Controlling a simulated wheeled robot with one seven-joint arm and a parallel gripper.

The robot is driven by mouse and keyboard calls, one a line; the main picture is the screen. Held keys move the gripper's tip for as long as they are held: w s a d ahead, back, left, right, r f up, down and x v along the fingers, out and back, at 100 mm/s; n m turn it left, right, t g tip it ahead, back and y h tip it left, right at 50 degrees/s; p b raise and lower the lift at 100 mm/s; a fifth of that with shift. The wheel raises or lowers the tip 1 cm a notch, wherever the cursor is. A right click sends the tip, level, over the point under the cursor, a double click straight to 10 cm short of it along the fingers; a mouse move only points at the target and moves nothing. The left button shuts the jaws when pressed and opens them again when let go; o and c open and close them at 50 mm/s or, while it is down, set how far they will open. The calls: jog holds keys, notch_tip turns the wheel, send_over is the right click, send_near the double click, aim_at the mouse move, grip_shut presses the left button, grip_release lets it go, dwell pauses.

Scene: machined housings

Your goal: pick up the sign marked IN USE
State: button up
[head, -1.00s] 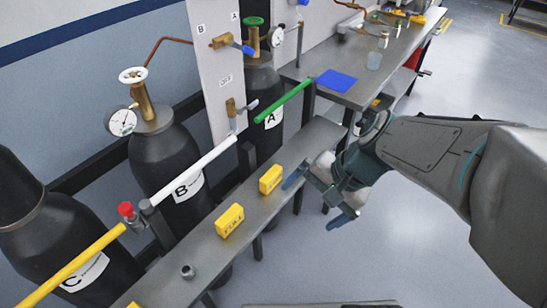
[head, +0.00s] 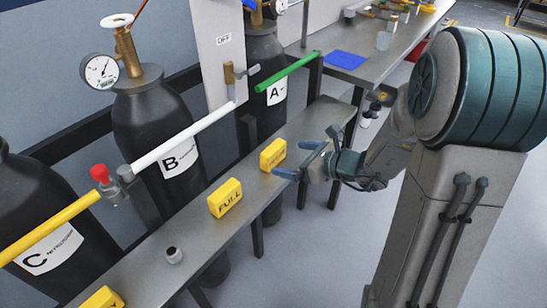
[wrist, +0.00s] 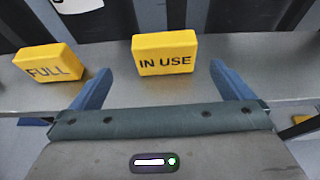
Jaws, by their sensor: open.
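The yellow sign marked IN USE (wrist: 165,54) stands on the narrow metal shelf. In the wrist view it is just beyond and between my two blue fingertips. In the head view the same sign (head: 273,154) stands just beyond and left of my gripper (head: 292,168), its lettering too small to read there. My gripper also shows in the wrist view (wrist: 158,85). It is open, level with the shelf, with nothing between the fingers. The sign appears apart from the fingers.
A yellow FULL sign (head: 225,197) stands left of it on the shelf (head: 208,236); it also shows in the wrist view (wrist: 48,63). Another yellow sign (head: 103,298) and a small metal fitting (head: 174,255) are nearer. Black cylinders and colored rails stand behind the shelf.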

aim_at(276, 155)
jog(key=x, duration=0.4)
jog(key=shift+a, duration=0.1)
jog(key=x, duration=0.5)
jog(key=shift+w+a+r, duration=0.15)
jog(key=shift+w+r, duration=0.05)
jog(key=shift+w, duration=0.3)
jog(key=c, duration=1)
jog(key=shift+r, duration=0.1)
jog(key=shift+c, duration=0.2)
